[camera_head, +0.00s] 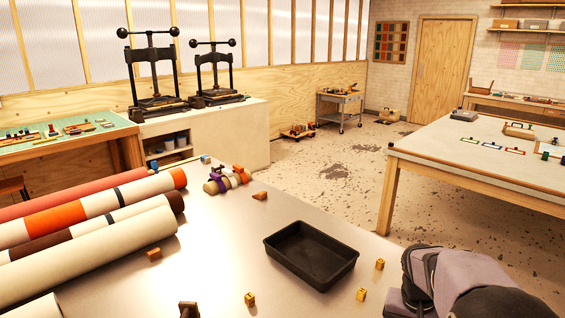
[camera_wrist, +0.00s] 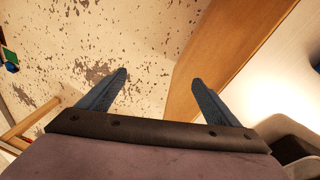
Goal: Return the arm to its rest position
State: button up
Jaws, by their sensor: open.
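My gripper (camera_wrist: 160,88) shows in the wrist view with its two dark blue fingers wide apart and nothing between them. Below the fingers in that view are the speckled floor (camera_wrist: 150,40) and a brown wooden edge (camera_wrist: 225,50). In the head view my arm is at the lower right, beside the metal table (camera_head: 215,250); the gripper's fingers cannot be made out there. A black tray (camera_head: 311,256) stands on the table left of my arm and looks empty.
Large rolls (camera_head: 90,235) lie along the table's left side. Small foil rolls (camera_head: 226,179) are stacked at the back. Yellow blocks (camera_head: 250,299) and brown wedges (camera_head: 154,254) are scattered about. A dark upright piece (camera_head: 189,309) is at the front edge. Another table (camera_head: 480,165) stands across the floor.

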jog(key=s+a+f+n+y+p, duration=0.2)
jog(key=s+a+n, duration=0.3)
jog(key=s+a, duration=1)
jog(key=shift+s+a+n+p, duration=0.2)
jog(key=shift+n+p, duration=0.2)
